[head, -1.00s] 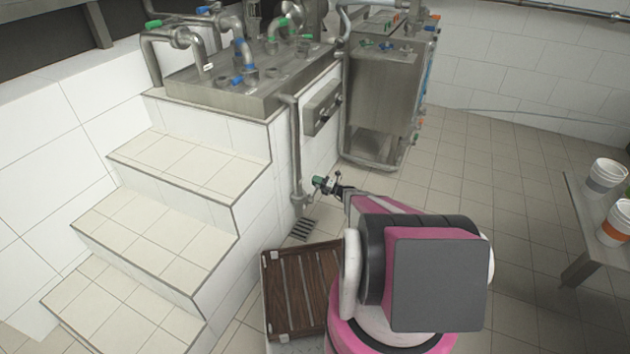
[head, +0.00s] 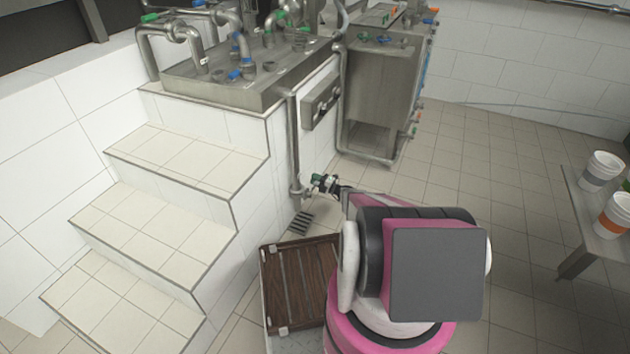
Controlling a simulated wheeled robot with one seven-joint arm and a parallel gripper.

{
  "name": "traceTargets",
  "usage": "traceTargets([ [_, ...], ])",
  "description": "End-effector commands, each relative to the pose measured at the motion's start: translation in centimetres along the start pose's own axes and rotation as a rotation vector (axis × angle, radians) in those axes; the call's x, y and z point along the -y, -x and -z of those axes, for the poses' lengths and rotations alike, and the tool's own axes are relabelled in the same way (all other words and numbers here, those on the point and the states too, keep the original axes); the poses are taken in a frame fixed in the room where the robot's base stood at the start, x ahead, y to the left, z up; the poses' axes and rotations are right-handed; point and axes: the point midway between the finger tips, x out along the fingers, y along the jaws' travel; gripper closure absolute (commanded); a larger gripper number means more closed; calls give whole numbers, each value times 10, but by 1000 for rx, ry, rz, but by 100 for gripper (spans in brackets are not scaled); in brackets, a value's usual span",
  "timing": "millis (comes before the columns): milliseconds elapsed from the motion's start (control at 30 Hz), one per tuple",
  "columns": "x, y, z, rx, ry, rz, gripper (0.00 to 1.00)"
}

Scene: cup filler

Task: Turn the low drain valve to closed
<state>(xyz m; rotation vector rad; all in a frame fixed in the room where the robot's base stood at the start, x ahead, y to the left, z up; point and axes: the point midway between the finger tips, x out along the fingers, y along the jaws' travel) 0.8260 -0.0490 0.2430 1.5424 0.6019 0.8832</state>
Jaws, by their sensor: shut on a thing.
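The low drain valve has a green handle (head: 317,178) at the bottom of a vertical steel drain pipe (head: 293,145), just above the floor beside the tiled steps. My gripper (head: 320,183) reaches in from the right and is shut on the green handle. The fingers cover much of the handle and the valve body, so the handle's exact angle is hard to make out. My pink and black arm stretches back from there towards the lower right.
A floor drain grate (head: 301,222) lies below the valve. A brown slatted crate (head: 300,285) stands in front of it. Tiled steps (head: 150,235) rise at the left. A steel tank (head: 378,95) stands behind. A bench (head: 590,225) with white buckets is at the right; the floor between is clear.

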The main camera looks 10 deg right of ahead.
Motion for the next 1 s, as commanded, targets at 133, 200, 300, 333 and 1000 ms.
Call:
traceTargets([
  [133, 3, 2, 0, 4, -8, 5, 68],
  [200, 3, 1, 0, 4, -7, 5, 46],
  [300, 2, 1, 0, 3, -6, 4, 46],
  [333, 2, 1, 0, 3, -5, 4, 46],
  [1000, -45, -8, 12, -81, 400, 1, 46],
])
